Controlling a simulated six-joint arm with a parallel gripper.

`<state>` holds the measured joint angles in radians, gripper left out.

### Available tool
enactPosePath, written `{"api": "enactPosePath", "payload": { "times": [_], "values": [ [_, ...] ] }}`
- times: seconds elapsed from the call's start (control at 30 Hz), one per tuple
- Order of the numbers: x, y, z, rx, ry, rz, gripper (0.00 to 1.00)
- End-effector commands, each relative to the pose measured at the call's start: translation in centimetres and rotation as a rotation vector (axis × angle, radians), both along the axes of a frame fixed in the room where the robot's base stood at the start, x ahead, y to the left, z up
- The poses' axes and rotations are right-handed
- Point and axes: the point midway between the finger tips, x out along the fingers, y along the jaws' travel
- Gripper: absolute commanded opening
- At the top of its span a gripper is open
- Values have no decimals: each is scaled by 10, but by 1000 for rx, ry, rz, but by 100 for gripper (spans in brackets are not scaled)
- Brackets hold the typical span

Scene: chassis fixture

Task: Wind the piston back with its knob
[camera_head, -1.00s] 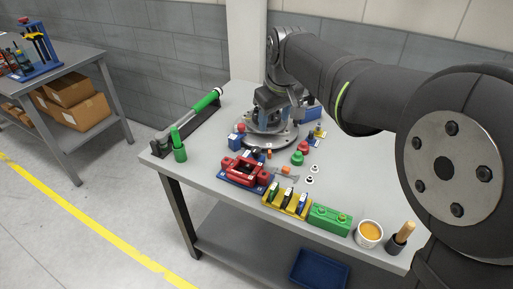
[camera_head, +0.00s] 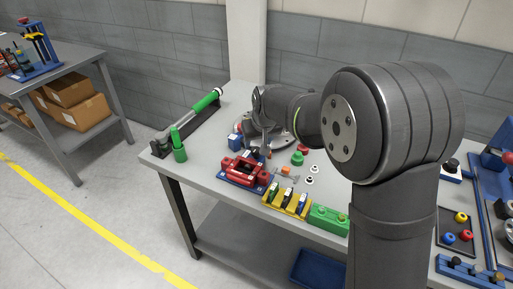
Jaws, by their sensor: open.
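A red clamp-like fixture (camera_head: 233,173) on a blue base sits near the front edge of the grey workbench. It looks like a caliper, but its piston and winding knob are too small to tell apart with certainty. My gripper (camera_head: 266,143) points down just behind the fixture, in front of a round grey disc (camera_head: 289,138). Its fingers are small and partly blended with the parts around them. It is open, and nothing shows between the fingers. Whether it touches any part cannot be told.
A yellow rack (camera_head: 283,207) and a green block (camera_head: 328,221) line the front edge. A green cylinder (camera_head: 179,148) stands at left near a long green-handled tool (camera_head: 206,101). My large arm links hide the bench's right middle; more fixtures (camera_head: 460,235) show beyond.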

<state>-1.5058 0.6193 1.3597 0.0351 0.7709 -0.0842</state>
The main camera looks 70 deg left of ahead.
Motion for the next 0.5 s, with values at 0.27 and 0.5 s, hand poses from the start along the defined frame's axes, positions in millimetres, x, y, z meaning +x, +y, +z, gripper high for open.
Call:
{"api": "enactPosePath", "payload": {
  "times": [0.27, 0.5],
  "values": [
    [0, 15, -38, -1, 0, 0, 54],
    [0, 19, -45, 0, 0, 0, 54]
  ]
}}
